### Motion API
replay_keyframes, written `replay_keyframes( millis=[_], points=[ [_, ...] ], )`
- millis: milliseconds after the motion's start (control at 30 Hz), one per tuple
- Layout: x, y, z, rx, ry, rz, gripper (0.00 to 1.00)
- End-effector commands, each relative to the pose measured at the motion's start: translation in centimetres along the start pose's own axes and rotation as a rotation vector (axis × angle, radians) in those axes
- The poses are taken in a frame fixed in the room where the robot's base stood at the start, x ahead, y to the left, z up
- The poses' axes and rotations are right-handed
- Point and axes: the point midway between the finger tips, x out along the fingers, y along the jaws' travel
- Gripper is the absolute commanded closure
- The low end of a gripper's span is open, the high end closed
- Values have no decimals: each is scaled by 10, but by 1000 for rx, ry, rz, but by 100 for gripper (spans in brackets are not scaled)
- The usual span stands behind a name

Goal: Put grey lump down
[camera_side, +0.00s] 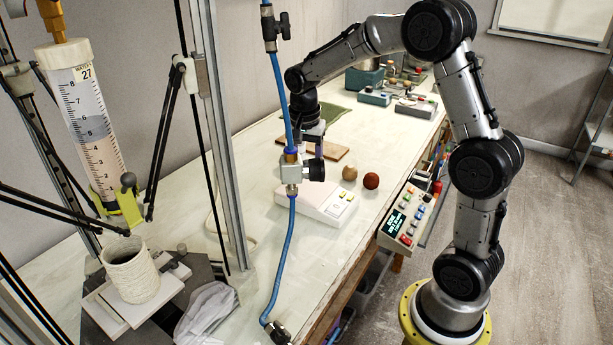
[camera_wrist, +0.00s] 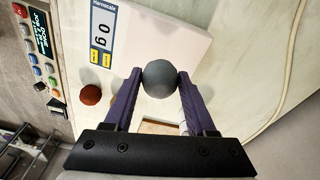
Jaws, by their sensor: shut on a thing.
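The grey lump (camera_wrist: 160,79) is a smooth round ball held between the two purple fingertips of my gripper (camera_wrist: 160,86) in the wrist view. My gripper is shut on it. A white scale (camera_wrist: 165,38) lies beyond the lump in that view, and its display reads 0 g. In the side view my gripper (camera_side: 318,148) points down above the far side of the scale (camera_side: 312,204). A hose valve partly covers the gripper there, and I cannot make out the grey lump. The lump's height above the surface is unclear.
A tan lump (camera_side: 349,173) and a red-brown lump (camera_side: 371,181) sit right of the scale. A wooden board (camera_side: 330,151) lies behind it. A button panel (camera_side: 402,216) is at the table's right edge. The pale table in front of the scale is mostly clear.

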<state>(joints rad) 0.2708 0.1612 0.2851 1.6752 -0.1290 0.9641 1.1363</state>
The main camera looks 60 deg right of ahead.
Motion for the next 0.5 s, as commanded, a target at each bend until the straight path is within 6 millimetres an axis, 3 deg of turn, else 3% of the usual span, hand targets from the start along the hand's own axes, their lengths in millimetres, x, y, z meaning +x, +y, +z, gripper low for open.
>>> replay_keyframes(
  millis=[200,500],
  points=[
    [30,-2,2,-1,-2,4,100],
    [33,-2,3,0,-1,1,100]
  ],
)
